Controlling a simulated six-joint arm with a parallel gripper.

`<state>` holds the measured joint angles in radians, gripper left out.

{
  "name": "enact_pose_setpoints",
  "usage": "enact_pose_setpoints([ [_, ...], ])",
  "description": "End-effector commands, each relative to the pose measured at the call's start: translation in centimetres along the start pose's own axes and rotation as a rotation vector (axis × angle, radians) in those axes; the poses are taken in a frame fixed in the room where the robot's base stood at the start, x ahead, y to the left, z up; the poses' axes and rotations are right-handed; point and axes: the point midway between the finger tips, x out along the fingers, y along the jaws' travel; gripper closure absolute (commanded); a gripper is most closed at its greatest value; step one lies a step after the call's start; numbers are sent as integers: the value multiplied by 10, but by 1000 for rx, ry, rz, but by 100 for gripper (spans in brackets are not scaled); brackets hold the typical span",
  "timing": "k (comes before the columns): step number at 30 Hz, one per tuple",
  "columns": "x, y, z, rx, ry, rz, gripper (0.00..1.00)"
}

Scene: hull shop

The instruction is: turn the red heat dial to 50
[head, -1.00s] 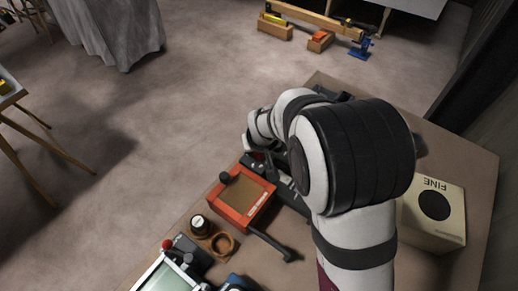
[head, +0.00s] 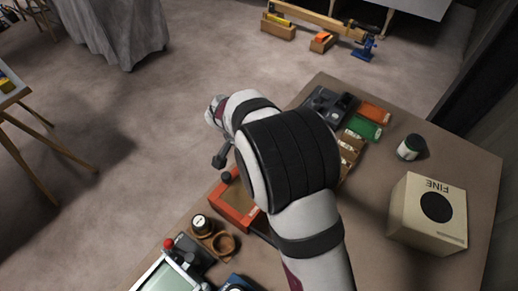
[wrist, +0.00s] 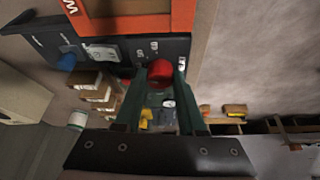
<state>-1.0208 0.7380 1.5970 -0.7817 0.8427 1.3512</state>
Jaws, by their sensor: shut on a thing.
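The red heat dial (wrist: 160,71) sits on a dark panel (wrist: 108,50) in the wrist view, with small white markings around it that are too small to read surely. My gripper (wrist: 160,80) has its two dark green fingers on either side of the dial, shut on it. The dial's pointer is not clear. In the head view my arm hides the dial, the gripper's fingertips and most of the panel.
A red-framed board (head: 232,208) adjoins the panel. A beige box marked FINE (head: 450,222), a small jar (head: 409,149) and a green block (head: 362,128) are to the right.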

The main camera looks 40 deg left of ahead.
Motion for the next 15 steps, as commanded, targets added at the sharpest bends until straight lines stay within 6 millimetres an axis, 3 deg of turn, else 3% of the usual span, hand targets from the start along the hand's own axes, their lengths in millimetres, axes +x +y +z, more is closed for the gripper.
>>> enact_pose_setpoints([
  [15,1,-2,1,296,-3,123,100],
])
